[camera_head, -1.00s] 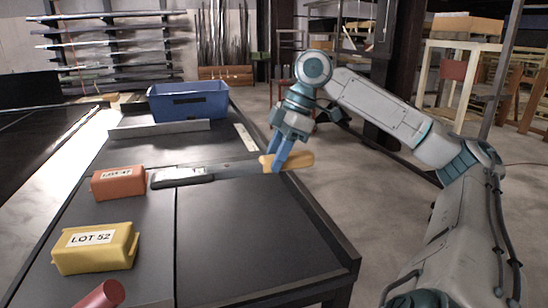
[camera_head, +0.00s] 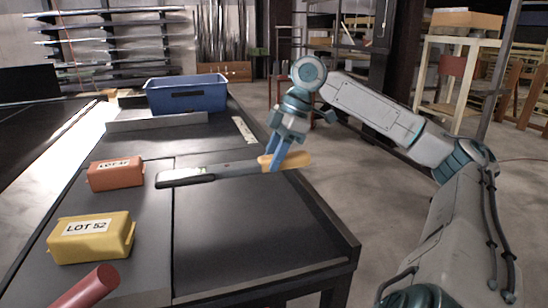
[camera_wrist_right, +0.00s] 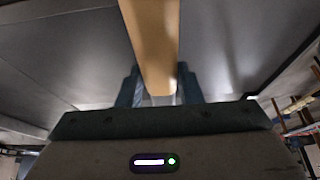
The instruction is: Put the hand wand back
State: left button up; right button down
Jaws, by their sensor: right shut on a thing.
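The hand wand has a dark flat paddle (camera_head: 190,177) and an orange-yellow handle (camera_head: 296,160). My right gripper (camera_head: 273,165) is shut on the handle, with its blue fingers pointing down. The wand lies roughly level across the picture over the black table, paddle to the left. I cannot tell whether it touches the table. In the right wrist view, the handle (camera_wrist_right: 155,45) runs up from between the two fingers. My left gripper is not in view.
An orange box (camera_head: 115,174) and a yellow box marked LOT 52 (camera_head: 92,238) stand on the table's left side. A red cylinder (camera_head: 85,290) shows at the bottom edge. A blue bin (camera_head: 187,95) stands at the far end. The black table surface (camera_head: 250,235) at front right is clear.

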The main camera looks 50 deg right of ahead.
jog(key=shift+f+b, duration=0.65)
jog(key=c, duration=1)
grip_release()
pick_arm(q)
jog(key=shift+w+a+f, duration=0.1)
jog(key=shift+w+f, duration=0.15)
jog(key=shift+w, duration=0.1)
pick_arm(e)
jog(key=shift+r, duration=0.1)
jog(key=shift+r+p, duration=0.5)
jog(key=shift+p, duration=0.15)
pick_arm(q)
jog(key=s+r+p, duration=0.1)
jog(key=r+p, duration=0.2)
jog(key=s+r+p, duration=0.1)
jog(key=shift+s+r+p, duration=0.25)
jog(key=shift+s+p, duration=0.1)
pick_arm(e)
jog(key=v, duration=1.2)
jog(key=shift+s, duration=0.15)
